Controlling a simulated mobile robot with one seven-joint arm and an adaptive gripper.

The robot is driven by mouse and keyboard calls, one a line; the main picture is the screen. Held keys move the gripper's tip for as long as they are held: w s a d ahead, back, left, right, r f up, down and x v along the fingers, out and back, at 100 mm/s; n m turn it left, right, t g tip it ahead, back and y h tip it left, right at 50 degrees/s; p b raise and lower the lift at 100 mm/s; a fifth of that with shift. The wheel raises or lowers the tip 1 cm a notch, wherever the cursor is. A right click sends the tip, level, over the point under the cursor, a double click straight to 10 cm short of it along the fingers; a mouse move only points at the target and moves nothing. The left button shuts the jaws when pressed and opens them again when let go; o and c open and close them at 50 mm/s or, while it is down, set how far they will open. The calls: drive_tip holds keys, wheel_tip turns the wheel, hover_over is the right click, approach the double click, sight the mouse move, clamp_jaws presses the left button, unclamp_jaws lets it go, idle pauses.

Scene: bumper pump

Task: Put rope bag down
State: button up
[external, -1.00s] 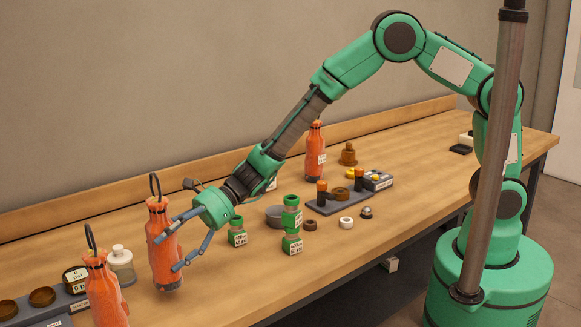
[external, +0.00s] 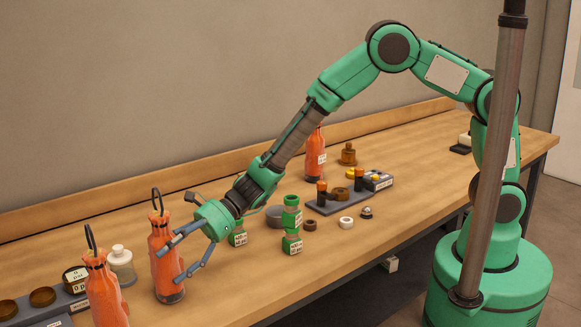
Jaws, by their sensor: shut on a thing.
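My gripper (external: 168,259) is shut on an orange rope bag (external: 167,279) with a dark loop on top. The fingers reach in from the right around the bag's middle. The bag is upright, and its base is at or just above the wooden table (external: 240,283); I cannot tell if it touches. A second orange bag (external: 103,290) with a loop stands at the front left, close to the held one. A third orange bag (external: 315,155) stands at the back, partly hidden behind my arm.
Green stacked fittings (external: 291,225) stand right of the gripper. A grey rack (external: 335,205) with small parts is further right. The table front between is clear.

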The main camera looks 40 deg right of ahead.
drive_tip(key=o, duration=2)
drive_tip(key=shift+d+r, duration=0.2)
drive_tip(key=shift+d, duration=0.2)
drive_tip(key=p+v, duration=0.2)
drive_tip(key=v, duration=0.9)
drive_tip(key=shift+d, duration=0.15)
